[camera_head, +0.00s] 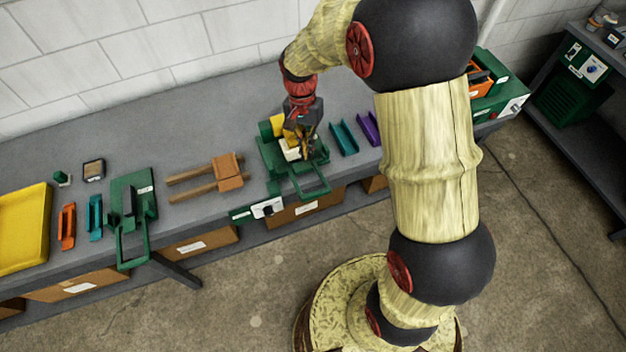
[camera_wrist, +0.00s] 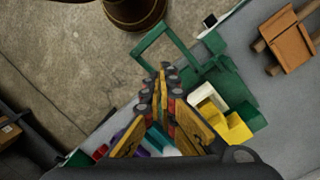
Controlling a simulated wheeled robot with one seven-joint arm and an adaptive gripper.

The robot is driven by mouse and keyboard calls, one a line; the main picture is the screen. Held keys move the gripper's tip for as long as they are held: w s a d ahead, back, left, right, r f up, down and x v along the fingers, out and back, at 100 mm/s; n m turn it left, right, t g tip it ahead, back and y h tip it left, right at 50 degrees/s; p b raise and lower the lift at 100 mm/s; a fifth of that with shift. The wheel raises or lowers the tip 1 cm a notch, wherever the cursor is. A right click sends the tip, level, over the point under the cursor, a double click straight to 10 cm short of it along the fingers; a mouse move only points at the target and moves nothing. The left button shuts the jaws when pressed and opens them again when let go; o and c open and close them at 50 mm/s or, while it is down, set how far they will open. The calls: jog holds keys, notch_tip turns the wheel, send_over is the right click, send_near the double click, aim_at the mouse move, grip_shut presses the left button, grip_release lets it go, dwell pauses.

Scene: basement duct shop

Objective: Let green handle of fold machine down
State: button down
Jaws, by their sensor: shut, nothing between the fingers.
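A green machine (camera_head: 269,158) stands on the bench in the middle of the head view, below my gripper. Its green loop handle (camera_head: 313,194) sticks out towards the bench's front edge. In the wrist view the green machine (camera_wrist: 228,86) lies right of my fingers and the loop handle (camera_wrist: 150,42) above them. A white block (camera_wrist: 204,96) and yellow blocks (camera_wrist: 238,127) sit on the machine. My gripper (camera_head: 298,148) is shut and empty, pointing down over the machine; its fingertips (camera_wrist: 166,76) appear close to the handle, but contact cannot be told.
A second green machine (camera_head: 145,188) with a loop handle stands further left. Between them lies a wooden two-handled tool (camera_head: 229,181). Teal (camera_head: 343,138) and purple (camera_head: 369,129) channels lie right of the middle machine. A yellow tray (camera_head: 22,232) is far left.

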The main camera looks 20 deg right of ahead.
jog(key=m, duration=0.3)
jog(key=m+g, duration=0.1)
jog(key=m, duration=0.6)
send_near(316, 194)
notch_tip(316, 194, down, 7)
jog(key=shift+s, duration=0.25)
jog(key=b+x, duration=0.2)
jog(key=x, duration=0.3)
jog(key=shift+r, duration=0.1)
jog(key=shift+s, duration=0.1)
jog(key=shift+d+r, duration=0.1)
